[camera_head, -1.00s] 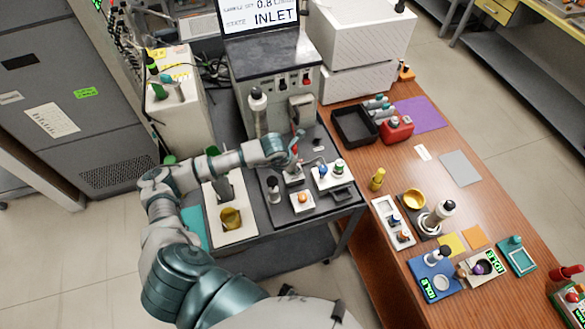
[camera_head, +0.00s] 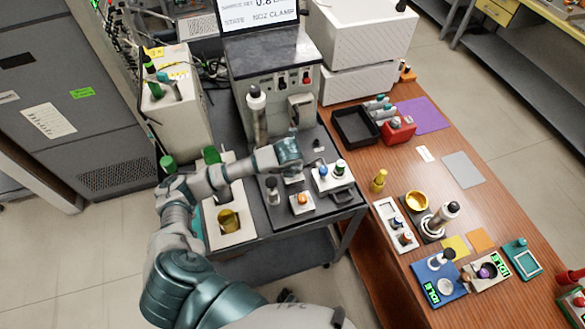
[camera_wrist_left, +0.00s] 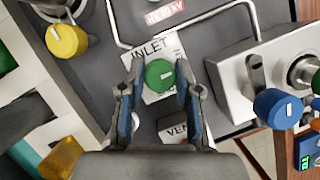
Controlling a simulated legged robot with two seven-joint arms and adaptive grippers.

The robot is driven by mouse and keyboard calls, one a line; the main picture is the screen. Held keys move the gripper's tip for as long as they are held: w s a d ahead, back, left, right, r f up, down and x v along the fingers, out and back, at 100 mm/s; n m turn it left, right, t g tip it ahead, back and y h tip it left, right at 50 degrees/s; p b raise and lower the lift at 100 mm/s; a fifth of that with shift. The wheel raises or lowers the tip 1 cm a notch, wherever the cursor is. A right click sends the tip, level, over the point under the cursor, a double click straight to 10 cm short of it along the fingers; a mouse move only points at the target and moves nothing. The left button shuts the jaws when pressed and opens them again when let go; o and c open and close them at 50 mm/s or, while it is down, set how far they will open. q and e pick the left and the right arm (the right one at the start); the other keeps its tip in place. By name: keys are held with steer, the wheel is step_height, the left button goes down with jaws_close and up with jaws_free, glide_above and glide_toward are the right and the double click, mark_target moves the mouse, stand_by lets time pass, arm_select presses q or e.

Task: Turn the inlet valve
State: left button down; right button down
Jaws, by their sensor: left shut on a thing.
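The inlet valve is a round green knob (camera_wrist_left: 159,75) with a short white mark, beside a label (camera_wrist_left: 155,50) partly readable as "INLET" in the left wrist view. My left gripper (camera_wrist_left: 155,90) has its two fingers on either side of this knob and is shut on it. In the head view my left gripper (camera_head: 292,172) points down onto the cart's black top, and its wrist hides the knob. The screen (camera_head: 262,14) reads "NOZ CLAMP" beside "STATE". My right gripper is not in view.
In the left wrist view a blue knob (camera_wrist_left: 277,108) on a white block stands to the right, a yellow knob (camera_wrist_left: 66,41) to the upper left, and a "VEN..." label (camera_wrist_left: 173,134) below. A tall bottle-like part (camera_head: 258,115) stands close behind the arm in the head view.

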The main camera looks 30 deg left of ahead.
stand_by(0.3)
arm_select(q)
steer(key=c, duration=0.8)
jaws_free()
steer(key=v, duration=1.1)
steer(key=shift+s+r, duration=0.2)
steer(key=shift+r, duration=0.15)
